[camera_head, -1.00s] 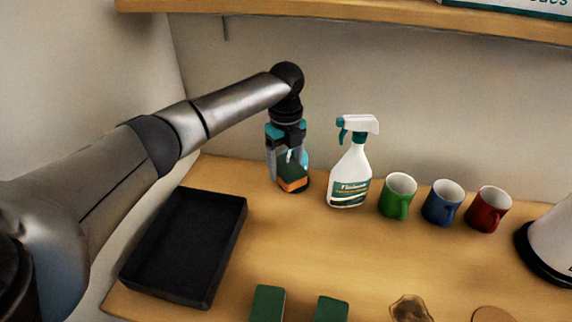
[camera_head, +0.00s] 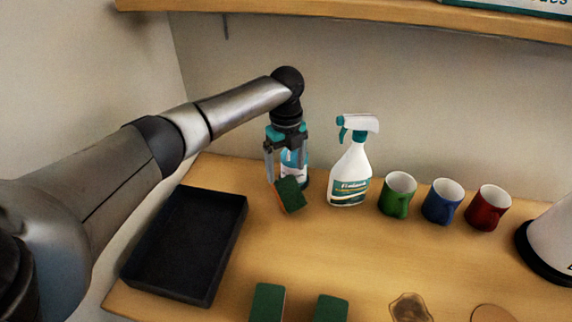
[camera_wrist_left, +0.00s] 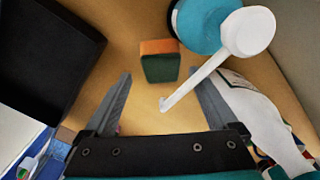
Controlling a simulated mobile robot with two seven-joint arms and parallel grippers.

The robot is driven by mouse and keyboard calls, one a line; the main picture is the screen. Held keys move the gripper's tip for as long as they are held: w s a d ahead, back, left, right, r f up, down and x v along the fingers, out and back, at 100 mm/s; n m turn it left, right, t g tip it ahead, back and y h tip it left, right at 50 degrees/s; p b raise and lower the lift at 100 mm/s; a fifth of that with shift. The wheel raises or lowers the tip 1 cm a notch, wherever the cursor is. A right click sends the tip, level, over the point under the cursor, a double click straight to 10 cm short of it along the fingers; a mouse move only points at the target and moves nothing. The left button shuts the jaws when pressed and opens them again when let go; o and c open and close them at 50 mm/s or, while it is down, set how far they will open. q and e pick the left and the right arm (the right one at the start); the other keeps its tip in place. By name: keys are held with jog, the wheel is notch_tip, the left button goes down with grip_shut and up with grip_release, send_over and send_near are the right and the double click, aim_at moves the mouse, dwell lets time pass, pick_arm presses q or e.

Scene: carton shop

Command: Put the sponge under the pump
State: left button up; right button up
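The green and orange sponge (camera_head: 290,195) is tilted, just below and in front of my left gripper (camera_head: 286,168). In the left wrist view the sponge (camera_wrist_left: 160,66) is beyond the fingertips and between their lines, apart from both fingers. My left gripper (camera_wrist_left: 160,95) is open and empty. The pump bottle (camera_head: 293,158) is partly hidden behind the gripper. In the left wrist view its white pump head (camera_wrist_left: 248,32) has a long spout reaching between the fingers, above a turquoise body (camera_wrist_left: 203,22) beside the sponge. I cannot tell whether the sponge rests flat. My right gripper is out of view.
A white spray bottle (camera_head: 350,178) stands close right of the gripper. Green (camera_head: 397,195), blue (camera_head: 442,203) and red (camera_head: 488,208) mugs stand farther right. A black tray (camera_head: 188,246) lies left. Two green sponges (camera_head: 267,302) (camera_head: 331,308) and a brown stain (camera_head: 410,307) are in front.

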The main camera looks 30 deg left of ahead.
aim_at(286, 183)
pick_arm(q)
jog(key=shift+o, duration=0.4)
notch_tip(286, 183, up, 9)
jog(key=shift+f, duration=0.2)
